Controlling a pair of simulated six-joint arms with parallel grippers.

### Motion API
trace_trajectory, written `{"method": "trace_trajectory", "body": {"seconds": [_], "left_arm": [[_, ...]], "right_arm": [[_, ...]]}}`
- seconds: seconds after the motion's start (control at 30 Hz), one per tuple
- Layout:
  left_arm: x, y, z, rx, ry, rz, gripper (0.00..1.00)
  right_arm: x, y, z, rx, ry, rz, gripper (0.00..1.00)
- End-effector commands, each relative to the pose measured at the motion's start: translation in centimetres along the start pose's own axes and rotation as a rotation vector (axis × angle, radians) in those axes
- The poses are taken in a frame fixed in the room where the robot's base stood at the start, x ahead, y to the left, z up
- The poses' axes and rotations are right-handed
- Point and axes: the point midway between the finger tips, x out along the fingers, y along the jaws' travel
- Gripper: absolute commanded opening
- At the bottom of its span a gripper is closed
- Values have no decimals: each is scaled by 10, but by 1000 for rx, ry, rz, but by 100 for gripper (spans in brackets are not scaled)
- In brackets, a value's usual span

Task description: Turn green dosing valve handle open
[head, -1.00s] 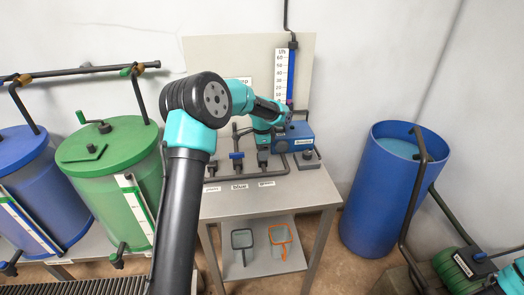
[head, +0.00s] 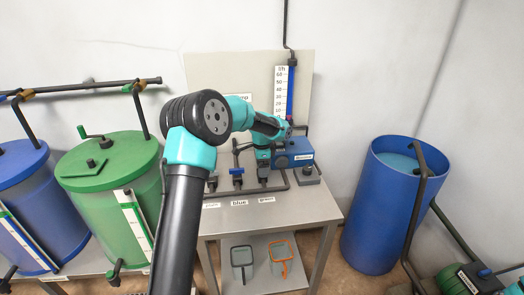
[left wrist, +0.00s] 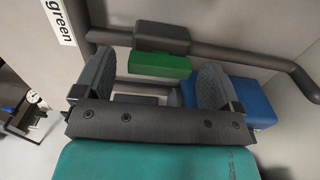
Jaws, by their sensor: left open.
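The green valve handle (left wrist: 160,65) shows in the left wrist view as a green block below a dark grey pipe. The "green" label (left wrist: 60,20) is at its upper left. My left gripper (left wrist: 156,84) is open, with one finger on each side of the handle and a visible gap to each; contact is not seen. In the head view my left gripper (head: 263,168) points down over the valve by the rightmost label and hides the handle. My right gripper is in neither view.
The blue valve (head: 237,170) stands close to the left of my gripper. A blue box (head: 294,153) stands close on the right and also shows in the left wrist view (left wrist: 240,103). The dark pipe runs along the grey table (head: 300,205), whose front is clear.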

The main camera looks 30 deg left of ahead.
Motion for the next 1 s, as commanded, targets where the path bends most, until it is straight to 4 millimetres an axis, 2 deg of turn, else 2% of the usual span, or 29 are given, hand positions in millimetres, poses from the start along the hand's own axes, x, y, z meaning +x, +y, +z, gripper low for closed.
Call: {"method": "trace_trajectory", "body": {"seconds": [0.27,0.8,1.0], "left_arm": [[-35,-1,0,-1,2,-3,89],[-138,0,0,1,2,-3,89],[-164,0,0,1,2,-2,89]], "right_arm": [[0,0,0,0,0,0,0],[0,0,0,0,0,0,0],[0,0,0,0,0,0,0]]}}
